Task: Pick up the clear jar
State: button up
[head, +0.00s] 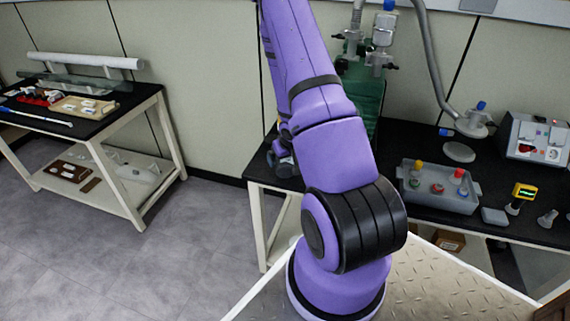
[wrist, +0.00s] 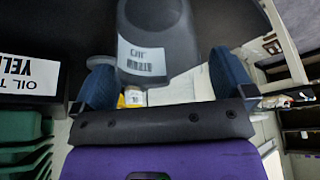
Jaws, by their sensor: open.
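In the wrist view my gripper (wrist: 164,78) is open, its two blue fingers spread apart. A dark grey, smoky-looking rounded container with a white printed label (wrist: 157,38) lies between and beyond the fingers; it looks like the clear jar. In the head view my purple arm reaches to the bench's left end and hides most of that spot. A small dark, glassy shape (head: 285,168) shows beside the arm there, too unclear to name surely.
The black bench (head: 463,226) carries a grey bin (head: 421,202) with several colour-capped vessels, and a control box (head: 536,140) at right. A green machine (head: 362,98) stands behind my arm. In the wrist view a labelled black block (wrist: 28,83) and green ridged part (wrist: 22,135) are at left.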

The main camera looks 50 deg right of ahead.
jog(key=c, duration=0.9)
jog(key=shift+r, duration=0.2)
